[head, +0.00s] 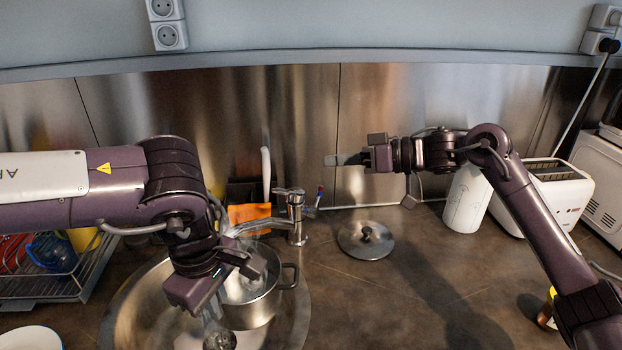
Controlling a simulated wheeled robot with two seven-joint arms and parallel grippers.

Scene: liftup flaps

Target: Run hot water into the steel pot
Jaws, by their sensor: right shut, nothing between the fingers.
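The steel pot (262,305) stands in the round sink (128,318), with one side handle showing at its right. The steel tap (296,222) is behind it, its spout reaching left over the pot. A small red-and-blue piece (320,194) shows beside the tap. Pale, steam-like haze shows around the pot; my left arm hides part of it, and I cannot make out the water level. My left gripper (222,282) is over the pot's left part, fingers apart. My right gripper (370,154) is shut and empty, above the counter, right of the tap.
A lid (366,240) lies on the counter right of the tap. A dish rack (60,285) is at the left. The counter in front of the lid is clear.

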